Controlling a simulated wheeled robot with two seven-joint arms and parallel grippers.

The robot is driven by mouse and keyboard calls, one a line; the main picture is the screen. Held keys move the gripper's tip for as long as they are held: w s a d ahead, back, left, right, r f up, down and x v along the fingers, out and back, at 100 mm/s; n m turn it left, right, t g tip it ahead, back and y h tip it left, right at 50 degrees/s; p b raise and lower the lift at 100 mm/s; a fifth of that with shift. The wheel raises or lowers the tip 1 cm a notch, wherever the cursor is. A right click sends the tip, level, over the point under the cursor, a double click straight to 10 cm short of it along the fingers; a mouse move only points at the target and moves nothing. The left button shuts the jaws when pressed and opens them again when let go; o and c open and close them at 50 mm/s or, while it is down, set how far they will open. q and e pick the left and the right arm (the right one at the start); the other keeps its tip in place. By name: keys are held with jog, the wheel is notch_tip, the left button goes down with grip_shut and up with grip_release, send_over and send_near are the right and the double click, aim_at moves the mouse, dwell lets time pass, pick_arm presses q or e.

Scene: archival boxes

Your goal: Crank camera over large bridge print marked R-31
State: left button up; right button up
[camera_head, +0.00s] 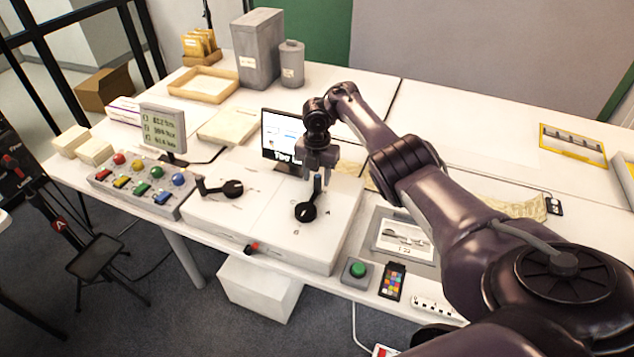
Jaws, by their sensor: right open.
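A white box (270,230) on the near side of the table carries two black cranks. The left crank (233,188) has its handle out to the left. The right crank (305,212) has its handle standing up at its far side. My right gripper (317,172) points down, open, directly above or around that handle; I cannot tell if it touches. A monitor (281,134) behind it is partly hidden by the gripper. A print (403,237) lies in a grey frame right of the crank box; its small label is hard to read. No R-31 mark is legible. My left gripper is out of view.
A panel of coloured buttons (141,184) and a small text display (163,128) stand at left. A green button (357,269) and a colour card (392,282) lie near the front edge. Grey containers (258,50) stand at the back. My right arm covers much of the right side.

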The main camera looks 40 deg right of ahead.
jog(key=shift+r+p, duration=0.35)
jog(key=shift+r, duration=1.65)
